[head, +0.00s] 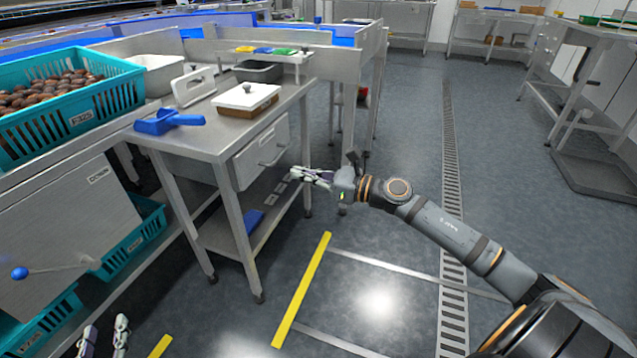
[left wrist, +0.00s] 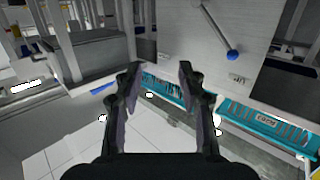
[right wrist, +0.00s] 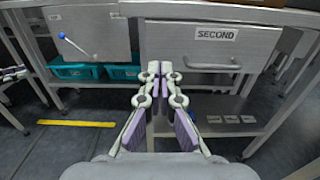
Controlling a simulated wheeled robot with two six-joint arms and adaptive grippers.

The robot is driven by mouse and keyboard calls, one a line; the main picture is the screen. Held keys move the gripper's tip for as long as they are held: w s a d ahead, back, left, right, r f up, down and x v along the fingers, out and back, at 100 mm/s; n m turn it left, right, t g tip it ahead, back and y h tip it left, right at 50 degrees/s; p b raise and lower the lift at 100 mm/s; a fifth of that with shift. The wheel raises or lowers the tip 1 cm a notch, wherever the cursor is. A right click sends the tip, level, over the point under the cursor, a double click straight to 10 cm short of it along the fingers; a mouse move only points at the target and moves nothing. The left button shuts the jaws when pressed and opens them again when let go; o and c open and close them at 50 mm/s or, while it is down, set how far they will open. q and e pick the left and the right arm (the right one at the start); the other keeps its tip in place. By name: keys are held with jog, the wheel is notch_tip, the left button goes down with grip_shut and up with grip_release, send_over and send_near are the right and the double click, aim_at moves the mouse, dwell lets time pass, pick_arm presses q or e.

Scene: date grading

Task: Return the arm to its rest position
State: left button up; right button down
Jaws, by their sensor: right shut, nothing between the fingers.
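My right arm (head: 440,222) reaches from the lower right across the aisle. My left gripper (head: 104,338) shows only in part at the lower left edge of the head view. In the left wrist view the left gripper (left wrist: 160,85) has its fingers apart with nothing between them.
A teal crate of dates (head: 105,95) stands left. A blue-knobbed lever (head: 20,273) juts out near the left gripper. The floor (head: 400,120) around the right arm is clear.

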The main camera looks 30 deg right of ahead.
pick_arm(q)
jog(key=shift+s+d+r+t, duration=0.15)
jog(key=shift+r+t, duration=0.15)
jog(key=shift+r, duration=0.4)
